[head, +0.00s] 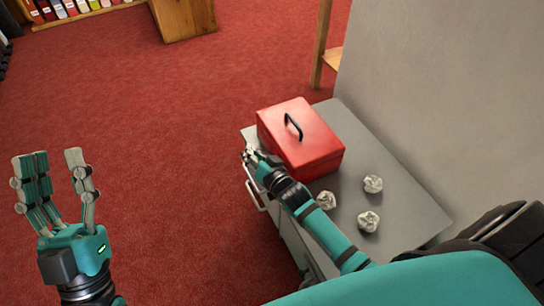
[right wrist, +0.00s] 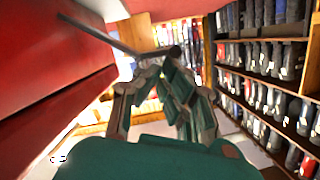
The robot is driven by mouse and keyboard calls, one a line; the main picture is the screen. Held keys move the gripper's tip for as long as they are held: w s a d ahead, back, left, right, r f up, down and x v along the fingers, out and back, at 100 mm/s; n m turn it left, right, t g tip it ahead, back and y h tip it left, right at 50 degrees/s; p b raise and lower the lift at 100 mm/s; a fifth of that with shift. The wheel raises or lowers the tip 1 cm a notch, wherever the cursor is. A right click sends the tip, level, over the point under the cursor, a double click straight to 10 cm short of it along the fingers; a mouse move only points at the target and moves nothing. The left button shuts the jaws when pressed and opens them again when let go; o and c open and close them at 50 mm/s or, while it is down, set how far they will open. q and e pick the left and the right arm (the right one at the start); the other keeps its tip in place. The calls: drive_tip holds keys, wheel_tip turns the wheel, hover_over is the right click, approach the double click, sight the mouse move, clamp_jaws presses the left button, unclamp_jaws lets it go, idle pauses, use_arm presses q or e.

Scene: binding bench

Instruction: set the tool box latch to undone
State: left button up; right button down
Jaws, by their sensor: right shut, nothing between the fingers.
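The red tool box (head: 300,138) stands on a grey cabinet top with its lid down and a black handle (head: 293,126) on the lid. My right gripper (head: 250,155) is shut and empty, close beside the box's left side. In the right wrist view, the box's red face (right wrist: 50,70) fills the left. A grey bar with a dark end (right wrist: 115,35), seemingly the latch lever, sticks out from it just beyond my right fingertips (right wrist: 163,75). I cannot tell whether they touch. In the head view the latch cannot be made out. My left gripper (head: 50,165) is open and empty, over the floor.
Several crumpled paper balls (head: 368,221) lie on the grey cabinet top (head: 400,205) near the box. A grey wall or panel (head: 450,90) rises along its right side. A metal handle (head: 254,190) is on the cabinet's front. Red carpet (head: 150,120) is free at left.

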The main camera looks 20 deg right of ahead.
use_arm(q)
drive_tip(key=w+f+g+y+p, duration=0.3)
drive_tip(key=w+f+g, duration=0.2)
drive_tip(key=f+g, duration=0.45)
use_arm(e)
drive_tip(key=r, duration=0.1)
drive_tip(key=d+r, duration=0.1)
drive_tip(key=r, duration=0.1)
drive_tip(key=shift+w+d+r, duration=0.1)
drive_tip(key=shift+d+r, duration=0.2)
drive_tip(key=shift+d, duration=0.05)
use_arm(q)
drive_tip(key=s+a+f+g+y+p, duration=0.1)
drive_tip(key=s+f+g, duration=0.2)
drive_tip(key=f, duration=0.4)
drive_tip(key=s+a+f+g+y+p, duration=0.1)
drive_tip(key=s+f+g+y+p, duration=0.1)
drive_tip(key=f, duration=0.5)
drive_tip(key=s+g, duration=0.1)
drive_tip(key=g, duration=0.1)
drive_tip(key=shift+s+a+f+n+g, duration=0.25)
drive_tip(key=shift+a+f+n+g, duration=0.05)
drive_tip(key=shift+a+g, duration=0.1)
use_arm(e)
drive_tip(key=v, duration=1)
drive_tip(key=shift+f, duration=0.2)
